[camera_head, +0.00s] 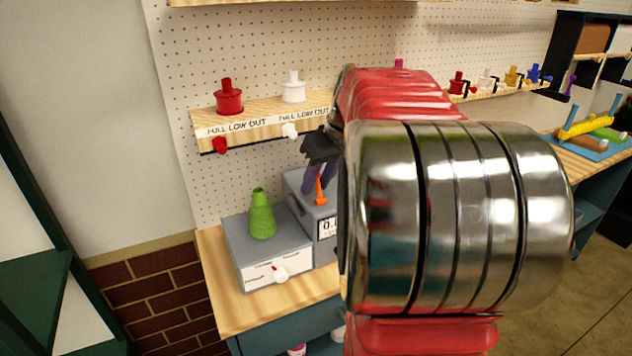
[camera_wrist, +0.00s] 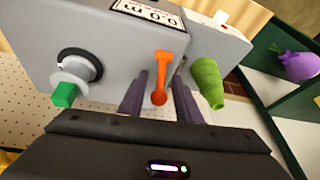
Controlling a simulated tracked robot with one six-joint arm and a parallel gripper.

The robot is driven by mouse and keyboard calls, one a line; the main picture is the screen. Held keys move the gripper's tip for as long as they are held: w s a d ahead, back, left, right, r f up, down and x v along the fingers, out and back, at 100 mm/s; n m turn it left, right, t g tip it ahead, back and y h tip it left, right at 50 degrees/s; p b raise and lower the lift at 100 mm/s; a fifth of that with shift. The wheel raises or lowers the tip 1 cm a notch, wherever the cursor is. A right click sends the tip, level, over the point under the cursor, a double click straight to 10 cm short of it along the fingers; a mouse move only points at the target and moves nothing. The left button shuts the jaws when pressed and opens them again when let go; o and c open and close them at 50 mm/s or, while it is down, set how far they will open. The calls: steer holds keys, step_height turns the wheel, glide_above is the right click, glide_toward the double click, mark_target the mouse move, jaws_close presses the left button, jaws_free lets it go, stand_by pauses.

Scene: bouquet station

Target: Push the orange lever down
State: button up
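The orange lever (camera_head: 320,191) stands on the grey box with a numeric display (camera_head: 327,229). In the wrist view the lever (camera_wrist: 161,75) shows whole, with its rounded end pointing towards my gripper. My gripper (camera_wrist: 160,103) is open, its two dark purple fingers apart on either side of the lever. The lever lies between them, and neither finger clearly touches it. In the head view my gripper (camera_head: 316,178) is just above and beside the lever, with the fingers pointing down. My arm hides the right part of the box there.
A green cone (camera_head: 262,215) stands on the grey box with a small switch (camera_head: 280,274), left of the display box. A green knob (camera_wrist: 64,95) shows in the wrist view. Above is a wooden shelf (camera_head: 262,116) with red and white pieces. Pegboard stands behind.

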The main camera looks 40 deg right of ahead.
jaws_close()
steer(key=shift+a, duration=0.15)
stand_by(0.6)
